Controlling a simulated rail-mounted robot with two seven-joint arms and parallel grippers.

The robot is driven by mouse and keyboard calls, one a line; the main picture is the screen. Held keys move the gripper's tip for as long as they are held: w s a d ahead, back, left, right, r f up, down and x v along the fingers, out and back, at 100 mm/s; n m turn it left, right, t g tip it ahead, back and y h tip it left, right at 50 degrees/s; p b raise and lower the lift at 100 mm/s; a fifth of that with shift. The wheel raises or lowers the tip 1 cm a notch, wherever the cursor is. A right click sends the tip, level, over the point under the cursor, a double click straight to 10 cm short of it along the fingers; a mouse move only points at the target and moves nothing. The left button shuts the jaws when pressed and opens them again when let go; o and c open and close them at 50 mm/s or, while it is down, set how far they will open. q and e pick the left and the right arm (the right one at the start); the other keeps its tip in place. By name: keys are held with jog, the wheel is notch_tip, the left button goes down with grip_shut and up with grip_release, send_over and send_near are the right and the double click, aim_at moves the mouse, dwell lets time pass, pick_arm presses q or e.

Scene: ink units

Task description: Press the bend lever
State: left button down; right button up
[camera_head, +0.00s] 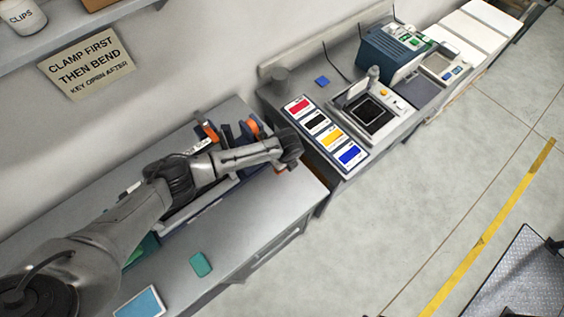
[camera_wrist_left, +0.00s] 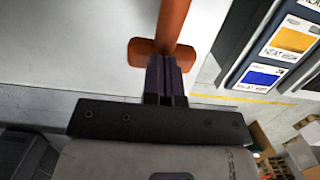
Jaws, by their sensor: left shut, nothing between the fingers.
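An orange lever with a rounded crosspiece at its end (camera_wrist_left: 174,22) comes down from the top of the left wrist view. My left gripper (camera_wrist_left: 164,64) is shut and empty, its dark fingertips over or against the crosspiece; I cannot tell whether they touch. In the head view my left arm reaches across the bench machine, and the wrist hides most of it and the fingertips. Two orange handles, a left one (camera_head: 208,132) and a right one (camera_head: 253,124), stand behind the arm. A bit of orange (camera_head: 279,169) shows under the wrist. My right gripper is not in view.
The grey bench (camera_head: 290,205) is clear to the front, apart from a teal block (camera_head: 201,264) and a blue-topped pad (camera_head: 140,303). A panel of coloured cards (camera_head: 326,132) lies on the adjoining counter to the right. A sign (camera_head: 86,63) hangs on the wall.

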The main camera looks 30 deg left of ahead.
pick_arm(q)
jog(key=shift+s+a+f, duration=0.15)
jog(key=shift+f, duration=0.25)
jog(key=shift+s+a+f, duration=0.1)
jog(key=shift+s+f, duration=0.05)
jog(key=shift+f, duration=0.2)
jog(key=r+p, duration=0.3)
jog(key=d+r+p, duration=0.1)
jog(key=r+p, duration=0.2)
jog(key=shift+d, duration=0.15)
notch_tip(320, 180, up, 9)
jog(key=d+b, duration=0.2)
jog(key=shift+s, duration=0.35)
